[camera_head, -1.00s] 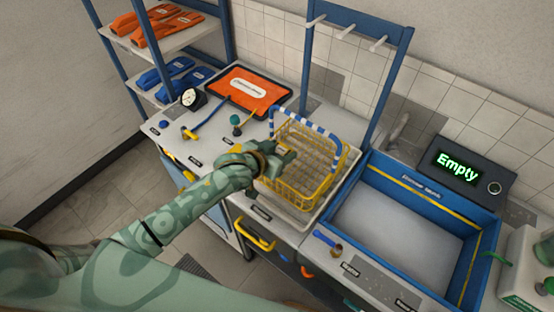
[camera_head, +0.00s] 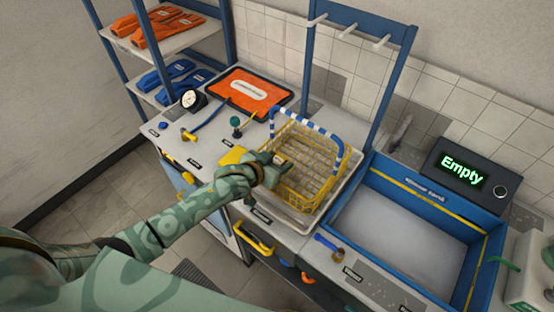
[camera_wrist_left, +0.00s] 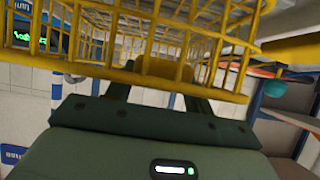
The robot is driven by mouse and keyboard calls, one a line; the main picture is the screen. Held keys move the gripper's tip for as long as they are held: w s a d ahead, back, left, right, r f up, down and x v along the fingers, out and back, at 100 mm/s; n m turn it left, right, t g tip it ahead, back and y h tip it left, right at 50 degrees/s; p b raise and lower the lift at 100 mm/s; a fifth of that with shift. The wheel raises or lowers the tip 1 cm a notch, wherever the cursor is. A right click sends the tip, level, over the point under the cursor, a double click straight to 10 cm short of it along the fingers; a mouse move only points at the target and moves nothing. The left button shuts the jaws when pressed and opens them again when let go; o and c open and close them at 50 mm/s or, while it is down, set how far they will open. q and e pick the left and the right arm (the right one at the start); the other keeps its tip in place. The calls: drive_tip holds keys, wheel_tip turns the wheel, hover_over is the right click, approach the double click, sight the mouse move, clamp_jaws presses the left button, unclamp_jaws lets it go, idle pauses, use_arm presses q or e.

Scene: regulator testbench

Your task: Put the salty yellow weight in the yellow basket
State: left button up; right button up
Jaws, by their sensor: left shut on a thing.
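The yellow wire basket (camera_head: 322,187) stands on a pale tray on the bench, its blue-and-white striped handle (camera_head: 290,117) raised. My left gripper (camera_head: 277,168) is at the basket's left side, close to its rim; I cannot tell whether it touches. In the left wrist view, a yellow rounded piece (camera_wrist_left: 163,68) sits between the fingers of my left gripper (camera_wrist_left: 158,88). It looks like the yellow weight, and the gripper is shut on it. Its label is not visible. Basket wires (camera_wrist_left: 200,45) fill the top of that view. My right gripper is not in view.
A flat yellow patch (camera_head: 233,156) lies on the bench left of the gripper. A blue-walled bin (camera_head: 376,188) stands right of the basket, with an "Empty" display (camera_head: 462,168) behind it. A gauge (camera_head: 192,100) and an orange tray (camera_head: 247,92) are farther back.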

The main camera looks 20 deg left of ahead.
use_arm(q)
drive_tip(key=shift+f, duration=0.2)
drive_tip(key=o, duration=1.3)
drive_tip(key=shift+o, duration=0.2)
drive_tip(key=shift+r, duration=0.1)
drive_tip(key=p+v, duration=0.3)
drive_tip(key=v, duration=0.9)
drive_tip(key=shift+r, duration=0.4)
